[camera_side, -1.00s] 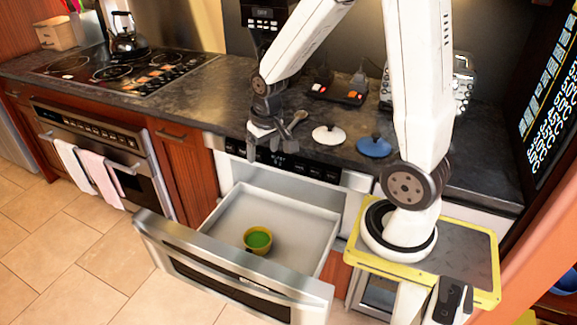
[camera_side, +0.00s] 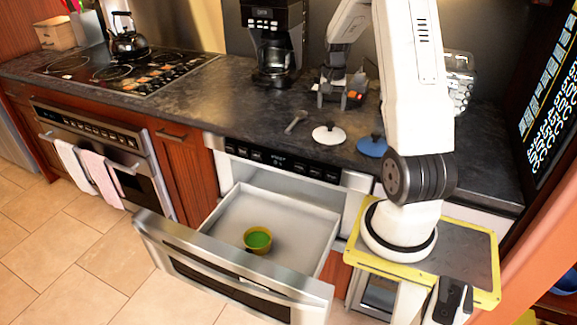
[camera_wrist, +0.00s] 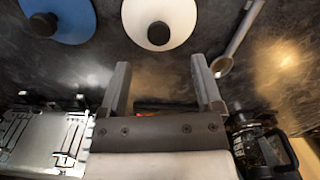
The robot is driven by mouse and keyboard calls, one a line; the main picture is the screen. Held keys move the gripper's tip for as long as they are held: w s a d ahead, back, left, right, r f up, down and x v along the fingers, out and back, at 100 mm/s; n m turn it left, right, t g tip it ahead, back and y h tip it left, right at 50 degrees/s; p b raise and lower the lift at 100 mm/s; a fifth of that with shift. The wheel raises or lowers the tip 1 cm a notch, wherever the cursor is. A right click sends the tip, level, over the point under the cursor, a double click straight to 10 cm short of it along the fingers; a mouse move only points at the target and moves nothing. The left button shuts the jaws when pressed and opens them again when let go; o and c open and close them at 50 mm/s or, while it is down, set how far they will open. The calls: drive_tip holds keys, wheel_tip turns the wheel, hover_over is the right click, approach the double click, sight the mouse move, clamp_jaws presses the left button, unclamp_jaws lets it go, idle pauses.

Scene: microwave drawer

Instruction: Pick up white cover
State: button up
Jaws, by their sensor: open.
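The white cover (camera_side: 328,134) is a round lid with a dark knob, lying on the dark counter. It also shows in the wrist view (camera_wrist: 178,14) at the top centre, just beyond my fingertips. My gripper (camera_side: 334,97) is open and empty above the counter, behind the white cover in the side view. In the wrist view my gripper's two fingers (camera_wrist: 158,72) are spread apart and touch nothing.
A blue cover (camera_side: 372,146) lies right of the white one, and a spoon (camera_side: 296,121) lies left. A coffee maker (camera_side: 275,45) stands behind. The open drawer (camera_side: 215,218) below holds a yellow-green bowl (camera_side: 257,240). A toaster (camera_wrist: 45,138) shows in the wrist view.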

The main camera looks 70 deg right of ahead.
sight(330, 123)
drive_tip(key=shift+f, duration=1.3)
drive_tip(key=shift+f, duration=0.1)
drive_tip(key=shift+s+d+f, duration=0.1)
drive_tip(key=shift+d+f, duration=0.05)
drive_tip(key=shift+f, duration=2.35)
clamp_jaws()
drive_tip(key=shift+r, duration=0.15)
